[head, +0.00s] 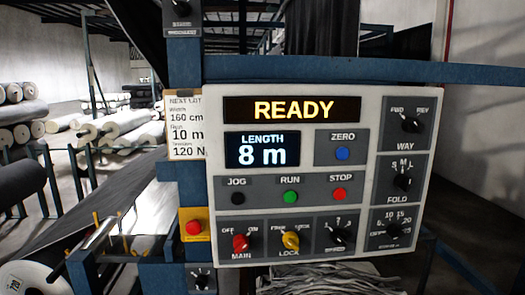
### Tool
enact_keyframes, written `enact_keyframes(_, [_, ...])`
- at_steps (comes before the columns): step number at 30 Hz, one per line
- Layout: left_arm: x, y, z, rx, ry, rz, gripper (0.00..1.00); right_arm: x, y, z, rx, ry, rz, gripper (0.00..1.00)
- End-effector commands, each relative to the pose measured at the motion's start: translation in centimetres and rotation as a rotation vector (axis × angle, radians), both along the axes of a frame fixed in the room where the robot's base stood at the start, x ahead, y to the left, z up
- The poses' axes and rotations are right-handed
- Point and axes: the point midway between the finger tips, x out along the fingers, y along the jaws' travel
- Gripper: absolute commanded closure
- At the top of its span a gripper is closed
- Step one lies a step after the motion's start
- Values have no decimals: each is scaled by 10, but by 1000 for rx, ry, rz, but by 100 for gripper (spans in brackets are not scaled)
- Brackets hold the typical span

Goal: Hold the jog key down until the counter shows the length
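The control panel (300,195) faces me, tilted slightly in the picture. The black jog key (238,198) sits at its left under the label JOG, with nothing touching it. The length counter (262,150) reads 8 m. The status display (292,110) reads READY. A paper card (186,125) left of the panel says NEXT LOT, width 160 cm, 10 m, and 120 N; the label above 10 m is hard to read. Neither of my grippers is in view.
Beside the jog key are the green RUN button (291,197) and red STOP button (340,194). The blue ZERO button (342,153) is above. Red MAIN (240,242) and yellow LOCK (291,240) knobs are below. A red button on a yellow box (194,228) is left. Rolls (22,112) lie behind.

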Motion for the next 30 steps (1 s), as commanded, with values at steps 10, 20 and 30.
enact_keyframes(10, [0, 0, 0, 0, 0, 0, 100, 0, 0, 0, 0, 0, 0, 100])
enact_keyframes(20, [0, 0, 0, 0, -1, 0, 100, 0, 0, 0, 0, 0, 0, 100])
enact_keyframes(30, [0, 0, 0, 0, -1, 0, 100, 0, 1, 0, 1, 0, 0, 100])
